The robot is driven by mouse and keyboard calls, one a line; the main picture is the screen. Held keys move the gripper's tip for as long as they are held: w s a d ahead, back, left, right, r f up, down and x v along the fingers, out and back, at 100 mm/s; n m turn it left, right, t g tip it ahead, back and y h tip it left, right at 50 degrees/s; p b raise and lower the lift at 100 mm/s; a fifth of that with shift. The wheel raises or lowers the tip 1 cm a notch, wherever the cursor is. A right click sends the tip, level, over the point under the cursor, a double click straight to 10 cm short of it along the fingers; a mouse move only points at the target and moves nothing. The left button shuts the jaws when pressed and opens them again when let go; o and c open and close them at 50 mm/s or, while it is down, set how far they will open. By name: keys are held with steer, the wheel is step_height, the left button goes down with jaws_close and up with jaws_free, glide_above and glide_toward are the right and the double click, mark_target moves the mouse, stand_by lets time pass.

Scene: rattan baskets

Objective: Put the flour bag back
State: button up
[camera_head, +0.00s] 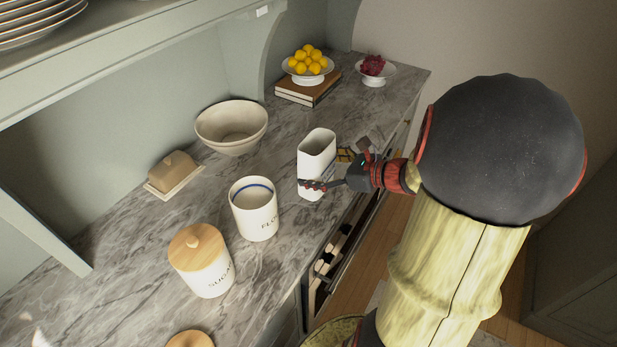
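A white, open-topped, upright container (316,153) with a rounded rectangular mouth is at the counter's front edge; it is probably the flour bag, but I see no label. My gripper (333,170) is at its right side. One dark finger lies across the container's lower front. The other finger, partly yellow and black, shows at its right side, apart from the first. I cannot tell whether the fingers press on the container or whether its base rests on the counter. An open white canister (254,215) with a blue inner line and partly readable "FLO" lettering stands to its left.
A lidded sugar canister (207,274), a butter dish (175,178) and a beige bowl (232,133) stand on the marble counter (125,250). A bowl of yellow fruit (306,67) sits on books (302,92), near a red fruit dish (374,77). A shelf overhangs the back.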

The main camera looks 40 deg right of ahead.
steer(key=shift+w+d+f+b, duration=0.85)
steer(key=shift+w+f, duration=0.7)
steer(key=shift+f, duration=0.3)
steer(key=shift+w+d+f+b, duration=0.8)
steer(key=shift+w+f, duration=0.7)
steer(key=shift+f, duration=0.4)
steer(key=shift+w+d+f+b, duration=0.7)
steer(key=shift+w+f+b, duration=0.2)
steer(key=shift+w+f, duration=0.8)
steer(key=shift+s+f, duration=0.15)
steer(key=shift+f, duration=0.15)
steer(key=o, duration=1.6)
steer(key=shift+o, duration=0.2)
